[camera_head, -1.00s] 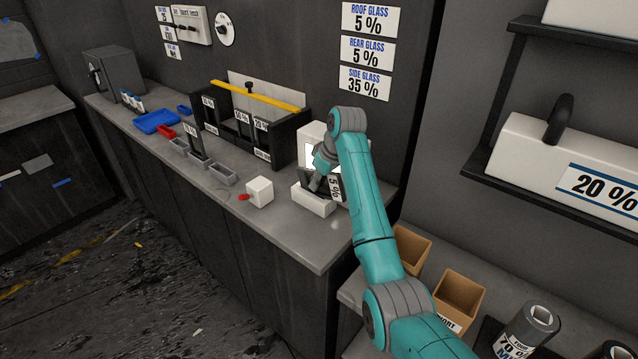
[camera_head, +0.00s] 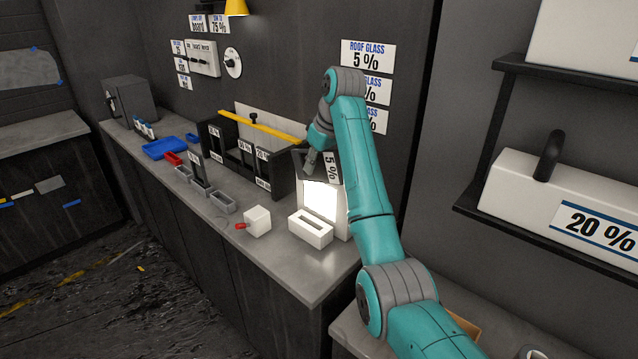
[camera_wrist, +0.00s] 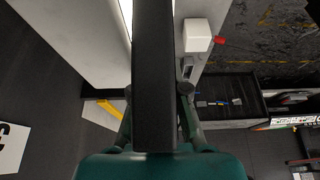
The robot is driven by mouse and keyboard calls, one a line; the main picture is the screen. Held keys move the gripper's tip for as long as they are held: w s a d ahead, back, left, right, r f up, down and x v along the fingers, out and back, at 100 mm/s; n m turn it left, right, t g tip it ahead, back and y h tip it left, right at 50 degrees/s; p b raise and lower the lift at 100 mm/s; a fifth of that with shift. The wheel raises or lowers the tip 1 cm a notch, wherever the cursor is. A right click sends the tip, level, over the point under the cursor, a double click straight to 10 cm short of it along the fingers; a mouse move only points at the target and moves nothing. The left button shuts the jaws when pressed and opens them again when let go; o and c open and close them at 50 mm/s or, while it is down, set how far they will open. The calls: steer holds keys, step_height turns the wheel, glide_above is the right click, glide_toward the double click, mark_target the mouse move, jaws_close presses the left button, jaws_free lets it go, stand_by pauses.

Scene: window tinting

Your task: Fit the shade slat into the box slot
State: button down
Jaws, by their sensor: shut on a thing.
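In the wrist view the slat (camera_wrist: 153,75) runs down the middle as a dark band, with a finger on each side. The black box (camera_head: 283,178) with labelled upright slots stands on the counter, left of my gripper; the slat is apart from it. A white block (camera_head: 322,236) with an empty-looking slot sits below, before a bright lit panel (camera_head: 320,200).
A white cube (camera_head: 258,220) with a red piece, small grey trays (camera_head: 222,202) and a blue tray (camera_head: 165,149) occupy the counter. A labelled dark piece (camera_head: 196,165) stands among the trays. Shelves (camera_head: 480,205) are at right.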

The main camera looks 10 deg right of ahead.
steer(key=shift+r, duration=1.4)
